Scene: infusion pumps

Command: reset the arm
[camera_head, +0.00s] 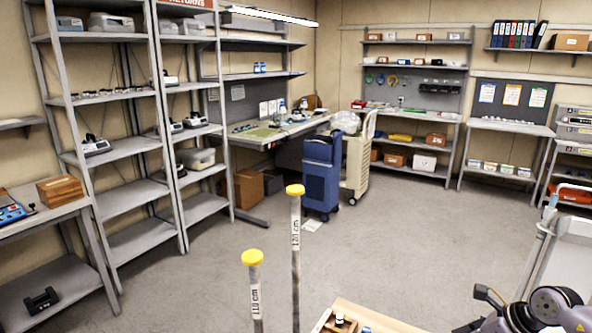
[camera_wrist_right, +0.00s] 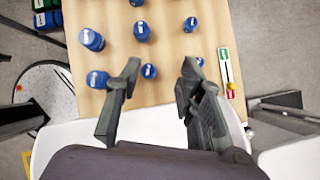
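My right gripper (camera_wrist_right: 159,78) shows in the right wrist view with its two dark fingers spread apart. It is open, with nothing held between the fingers. It hangs above a light wooden surface (camera_wrist_right: 165,55) bearing several blue-capped items. One blue-capped item (camera_wrist_right: 148,71) appears between the fingertips in the picture, apart from both; its distance below them is hard to tell. Part of a dark, rounded arm (camera_head: 545,305) shows at the lower right of the head view; its gripper is out of that picture. My left gripper is in neither view.
Two posts with yellow tops (camera_head: 295,190) (camera_head: 252,257) stand at the front. A wooden tabletop (camera_head: 370,320) is at the bottom edge. Shelving racks (camera_head: 130,150) line the left wall. A blue cart (camera_head: 321,175) stands by the workbench. The middle floor is clear.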

